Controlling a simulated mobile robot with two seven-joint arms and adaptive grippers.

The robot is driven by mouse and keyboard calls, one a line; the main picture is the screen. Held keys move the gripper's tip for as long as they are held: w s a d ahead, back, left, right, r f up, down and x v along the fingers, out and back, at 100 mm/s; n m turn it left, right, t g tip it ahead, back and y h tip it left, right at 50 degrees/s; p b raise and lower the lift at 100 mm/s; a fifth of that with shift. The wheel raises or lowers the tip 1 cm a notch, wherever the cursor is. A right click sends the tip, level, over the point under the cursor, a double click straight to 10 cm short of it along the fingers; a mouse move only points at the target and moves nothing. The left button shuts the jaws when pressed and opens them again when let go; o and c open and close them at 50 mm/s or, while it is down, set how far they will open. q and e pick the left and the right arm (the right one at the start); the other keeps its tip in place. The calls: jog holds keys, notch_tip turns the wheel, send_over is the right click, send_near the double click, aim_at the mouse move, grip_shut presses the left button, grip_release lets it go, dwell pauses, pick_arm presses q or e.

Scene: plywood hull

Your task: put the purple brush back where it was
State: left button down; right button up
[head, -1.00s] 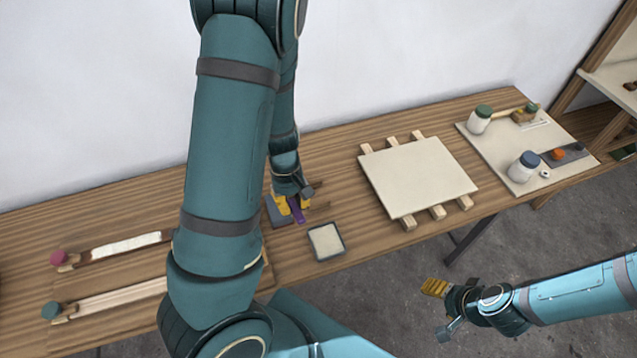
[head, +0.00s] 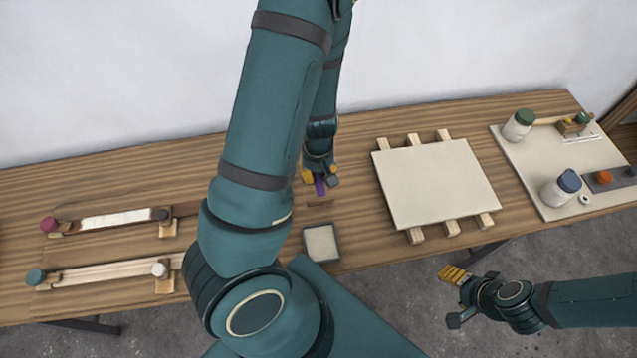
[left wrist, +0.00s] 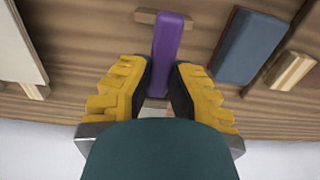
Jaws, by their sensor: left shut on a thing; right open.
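The purple brush (head: 320,187) is held in my left gripper (head: 320,176) over the back part of the bench, left of the pale panel. In the left wrist view the purple brush (left wrist: 168,45) runs between the yellow fingers of my left gripper (left wrist: 162,80), which are shut on it. Its far end overlaps a small wooden strip (left wrist: 146,16); I cannot tell whether they touch. The brush's lower part is hidden. My right gripper (head: 459,292) is open and empty, in front of the bench's edge.
A shallow grey-rimmed tray (head: 306,246) lies nearer the front. The pale panel (head: 437,182) rests on wooden slats to the right. A blue-grey block (left wrist: 251,46) lies beside the brush. Jars stand on a board (head: 528,188) at far right. Rails with knobs (head: 105,271) lie left.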

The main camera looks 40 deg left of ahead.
aim_at(318, 176)
pick_arm(q)
notch_tip(318, 176, down, 4)
jog(key=shift+r+b, duration=0.2)
jog(key=shift+b, duration=0.45)
jog(key=shift+f, duration=0.2)
jog(key=shift+r, duration=0.1)
jog(key=shift+f+b, duration=0.4)
jog(key=shift+f, duration=0.1)
jog(key=shift+f, duration=0.15)
jog(key=c, duration=1)
grip_release()
jog(key=shift+c, duration=0.2)
